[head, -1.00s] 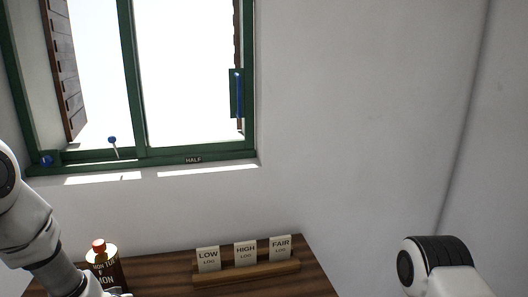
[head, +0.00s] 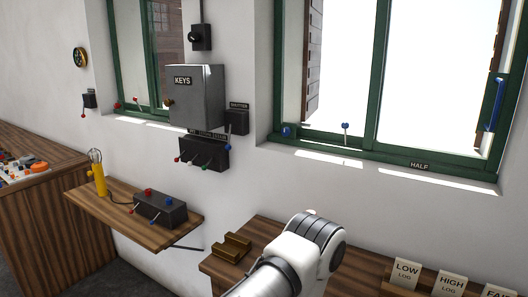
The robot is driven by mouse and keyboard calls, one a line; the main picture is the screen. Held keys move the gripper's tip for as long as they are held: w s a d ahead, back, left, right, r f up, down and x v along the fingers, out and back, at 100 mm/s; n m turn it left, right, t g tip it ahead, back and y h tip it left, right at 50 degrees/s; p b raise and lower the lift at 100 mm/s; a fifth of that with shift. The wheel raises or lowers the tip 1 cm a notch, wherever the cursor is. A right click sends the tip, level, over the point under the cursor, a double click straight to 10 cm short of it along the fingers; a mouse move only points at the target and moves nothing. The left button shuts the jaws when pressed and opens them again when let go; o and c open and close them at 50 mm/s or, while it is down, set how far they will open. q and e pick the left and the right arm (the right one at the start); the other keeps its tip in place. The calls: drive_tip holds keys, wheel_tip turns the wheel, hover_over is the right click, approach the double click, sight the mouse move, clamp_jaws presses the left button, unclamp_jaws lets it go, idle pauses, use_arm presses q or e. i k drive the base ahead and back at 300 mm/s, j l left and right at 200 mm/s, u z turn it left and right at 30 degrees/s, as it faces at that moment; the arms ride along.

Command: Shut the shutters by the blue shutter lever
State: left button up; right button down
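The right-hand green window (head: 371,80) has a blue-knobbed lever (head: 345,127) on a thin pale stem, standing nearly upright at its sill. A second blue knob (head: 287,132) sits at the lower left frame corner, and a long blue handle (head: 494,104) is on the right side of the frame. A brown slatted shutter (head: 313,60) stands open outside on the left, with bright daylight through the panes. One of my arms crosses the bottom middle, below the sill and apart from the lever. Neither gripper is in view.
A second green window (head: 122,58) with red-knobbed levers (head: 137,101) is at the left. Between the windows hang a grey KEYS box (head: 196,95) and a black lever box (head: 204,153). Wooden shelves (head: 110,205) run below. A HALF label (head: 419,166) is under the right window.

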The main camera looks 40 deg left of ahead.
sight(229, 147)
drive_tip(key=u, duration=1.65)
drive_tip(key=i+u, duration=0.1)
drive_tip(key=u, duration=0.25)
drive_tip(key=i+u, duration=0.1)
drive_tip(key=u, duration=0.25)
drive_tip(key=i+u, duration=0.1)
drive_tip(key=u, duration=0.25)
